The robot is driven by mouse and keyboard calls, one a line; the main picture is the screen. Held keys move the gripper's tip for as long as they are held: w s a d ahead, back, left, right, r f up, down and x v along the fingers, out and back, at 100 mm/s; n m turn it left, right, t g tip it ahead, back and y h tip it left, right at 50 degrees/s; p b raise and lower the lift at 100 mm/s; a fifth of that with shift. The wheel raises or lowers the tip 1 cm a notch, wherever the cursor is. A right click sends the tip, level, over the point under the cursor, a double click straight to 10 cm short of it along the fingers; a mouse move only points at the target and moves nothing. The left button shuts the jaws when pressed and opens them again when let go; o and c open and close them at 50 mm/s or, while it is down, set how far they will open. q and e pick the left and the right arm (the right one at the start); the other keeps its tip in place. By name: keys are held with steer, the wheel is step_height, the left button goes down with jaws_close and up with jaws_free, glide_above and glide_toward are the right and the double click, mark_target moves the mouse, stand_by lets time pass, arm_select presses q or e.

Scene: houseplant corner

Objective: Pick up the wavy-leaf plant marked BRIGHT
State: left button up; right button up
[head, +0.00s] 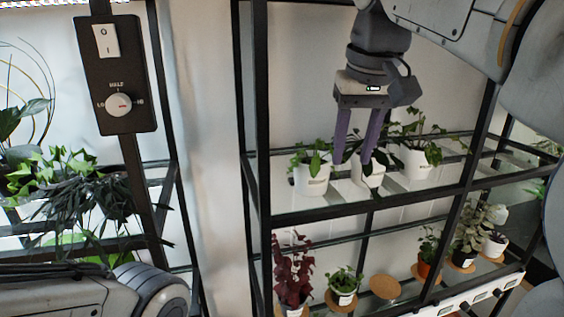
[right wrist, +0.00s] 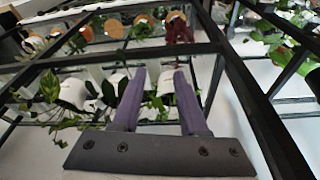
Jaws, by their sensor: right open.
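Three white pots with green plants stand in a row on the upper shelf: a left pot (head: 311,181), a middle pot (head: 372,175) and a right pot (head: 415,165). Their labels are too small to read, so I cannot tell which plant is marked BRIGHT. My right gripper (head: 352,160) points down, open, in front of the middle plant, whose leaves are partly hidden by the purple fingers. I cannot tell whether the fingers touch it. In the right wrist view the open fingers (right wrist: 159,76) show white pots (right wrist: 72,92) beyond and between them. My left gripper is not in view.
Black shelf posts (head: 255,110) and rails frame the glass shelf. Below stand a dark red plant (head: 291,268), a small green plant (head: 345,283), an empty cork coaster (head: 385,287) and several more pots. A black switch box (head: 118,75) and trailing plants (head: 75,185) are at left.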

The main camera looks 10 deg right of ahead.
steer(key=p, duration=0.5)
glide_above(331, 158)
steer(key=s, duration=0.2)
steer(key=p+x, duration=0.1)
steer(key=x, duration=0.4)
steer(key=shift+w+a+f, duration=0.1)
steer(key=shift+w+a, duration=0.05)
steer(key=shift+w, duration=0.05)
jaws_close()
stand_by(0.7)
